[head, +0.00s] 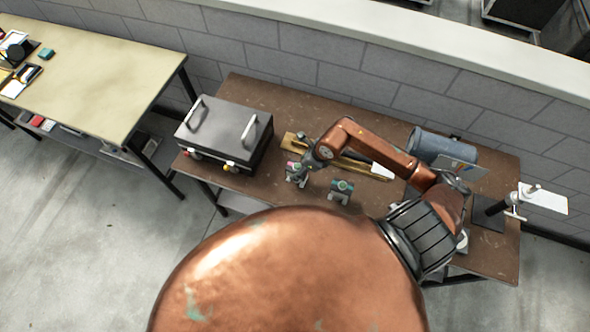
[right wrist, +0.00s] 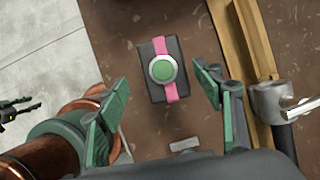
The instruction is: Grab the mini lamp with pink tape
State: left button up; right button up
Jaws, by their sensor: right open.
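The mini lamp with pink tape (right wrist: 163,69) is a small dark block with a pink band and a round green top in a pale ring. In the right wrist view it lies between the fingers of my right gripper (right wrist: 163,103), with clear gaps on both sides. The gripper is open and empty above the brown table. In the head view my right gripper (head: 301,175) hangs over the lamp and partly hides it; a bit of pink shows there. My left gripper cannot be made out in the head view.
A similar teal-topped object (head: 341,188) stands to the right on the table. A dark grill-like box (head: 225,128) is at the left. Long wooden pieces (head: 372,166) lie behind the gripper. A grey-blue cylinder (head: 438,147) is at the back right.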

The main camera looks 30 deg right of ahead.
jog(key=shift+w+f, duration=0.25)
jog(key=shift+f, duration=0.25)
jog(key=shift+w+a+f, duration=0.2)
jog(key=shift+w+f, duration=0.1)
jog(key=shift+f, duration=0.25)
jog(key=shift+w+a+f, duration=0.15)
jog(key=shift+f, duration=0.5)
pick_arm(q)
jog(key=shift+w+r+p, duration=0.4)
jog(key=shift+r+p, duration=0.05)
jog(key=shift+p, duration=0.25)
pick_arm(e)
jog(key=shift+x, duration=2.55)
jog(key=shift+w, duration=0.2)
jog(key=shift+c, duration=0.3)
pick_arm(q)
jog(key=shift+a, duration=0.1)
pick_arm(e)
jog(key=shift+r, duration=0.1)
jog(key=c, duration=1.6)
